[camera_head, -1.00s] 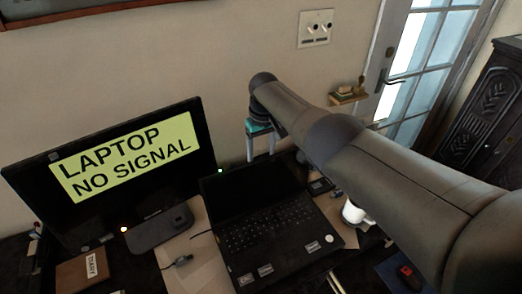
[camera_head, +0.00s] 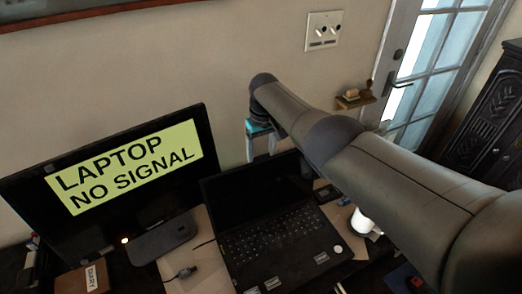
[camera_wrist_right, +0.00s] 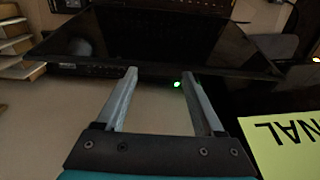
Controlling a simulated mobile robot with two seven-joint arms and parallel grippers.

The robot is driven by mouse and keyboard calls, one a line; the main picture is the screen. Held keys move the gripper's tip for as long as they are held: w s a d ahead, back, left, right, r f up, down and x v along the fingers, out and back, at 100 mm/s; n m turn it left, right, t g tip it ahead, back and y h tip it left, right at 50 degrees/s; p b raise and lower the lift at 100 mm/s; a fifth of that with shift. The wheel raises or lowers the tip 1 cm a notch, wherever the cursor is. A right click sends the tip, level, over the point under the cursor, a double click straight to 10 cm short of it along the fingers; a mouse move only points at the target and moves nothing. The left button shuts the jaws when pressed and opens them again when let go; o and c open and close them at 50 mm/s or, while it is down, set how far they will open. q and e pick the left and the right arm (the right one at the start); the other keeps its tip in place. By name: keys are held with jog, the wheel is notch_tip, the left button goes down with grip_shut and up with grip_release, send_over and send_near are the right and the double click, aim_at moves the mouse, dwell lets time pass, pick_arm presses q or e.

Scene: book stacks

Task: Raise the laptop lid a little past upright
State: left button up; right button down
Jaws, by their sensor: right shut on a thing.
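The black laptop (camera_head: 285,240) sits open on the desk with its keyboard toward me. Its dark lid (camera_head: 250,190) stands raised from the hinge; the exact angle is hard to read. My right gripper (camera_head: 261,157) comes from above and behind, with its two fingers at the lid's top edge. In the right wrist view the fingertips (camera_wrist_right: 161,74) meet the edge of the dark lid (camera_wrist_right: 150,38), and the gripper is shut on it. The contact itself is partly hidden. My left gripper is not in view.
A monitor (camera_head: 110,215) reading "LAPTOP NO SIGNAL" stands left of the laptop. A cable plug (camera_head: 186,272) and a brown box (camera_head: 83,281) lie in front of it. The wall (camera_head: 225,60) is close behind. A white object (camera_head: 365,221) stands right of the laptop, under my arm.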

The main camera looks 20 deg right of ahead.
jog(key=shift+w+r, duration=0.15)
jog(key=shift+c, duration=2.2)
grip_release()
jog(key=o, duration=0.4)
jog(key=shift+o, duration=0.2)
jog(key=shift+r+p, duration=0.35)
jog(key=shift+r, duration=0.05)
jog(key=r, duration=0.1)
jog(key=r+p, duration=0.1)
jog(key=r, duration=0.1)
jog(key=r+p, duration=0.1)
jog(key=shift+s+r, duration=0.35)
jog(key=shift+r, duration=0.05)
notch_tip(320, 180, up, 9)
jog(key=shift+s+r, duration=0.2)
jog(key=shift+s, duration=0.25)
